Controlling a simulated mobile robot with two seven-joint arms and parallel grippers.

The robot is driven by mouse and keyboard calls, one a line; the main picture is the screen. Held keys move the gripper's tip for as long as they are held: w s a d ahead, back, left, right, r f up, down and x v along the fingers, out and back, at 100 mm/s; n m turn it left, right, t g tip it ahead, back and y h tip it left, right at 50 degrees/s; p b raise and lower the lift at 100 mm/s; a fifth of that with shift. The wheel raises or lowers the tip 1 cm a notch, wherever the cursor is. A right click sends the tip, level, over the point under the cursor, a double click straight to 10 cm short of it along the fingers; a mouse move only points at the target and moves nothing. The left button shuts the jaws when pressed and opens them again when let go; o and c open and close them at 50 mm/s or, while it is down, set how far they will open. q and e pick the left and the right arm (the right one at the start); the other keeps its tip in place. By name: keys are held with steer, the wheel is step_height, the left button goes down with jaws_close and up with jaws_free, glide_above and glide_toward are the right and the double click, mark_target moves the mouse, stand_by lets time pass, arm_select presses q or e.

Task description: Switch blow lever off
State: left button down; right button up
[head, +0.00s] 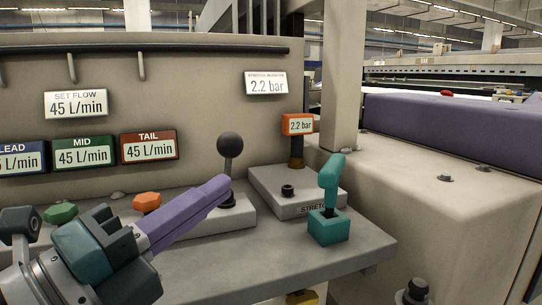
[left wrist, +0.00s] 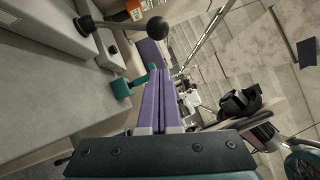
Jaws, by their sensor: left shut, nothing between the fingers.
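Two levers stand on the grey machine shelf. One is a black ball-topped lever (head: 230,146), upright on a grey box; it also shows in the left wrist view (left wrist: 158,28). The other is a teal lever (head: 329,178) on a teal block (head: 327,229), seen also in the left wrist view (left wrist: 122,87). I cannot read a blow label on either. My left gripper (head: 226,186), with purple fingers, is shut and empty. Its tips overlap the foot of the ball lever in the head view; the left wrist view shows them apart from both levers. My right gripper is out of view.
A grey box marked "STRETCH" (head: 310,208) with an orange 2.2 bar display (head: 298,124) stands behind the teal lever. Green (head: 60,213) and orange (head: 147,202) knobs sit at left. A beige post (head: 341,75) rises at the right. The shelf front is clear.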

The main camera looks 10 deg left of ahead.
mark_target(228, 161)
arm_select(q)
steer(key=w, duration=0.1)
steer(key=w+r, duration=0.1)
steer(key=w, duration=0.1)
steer(key=w+a, duration=0.1)
steer(key=shift+w+r, duration=0.2)
steer(key=shift+r+p, duration=0.1)
steer(key=shift+p, duration=0.25)
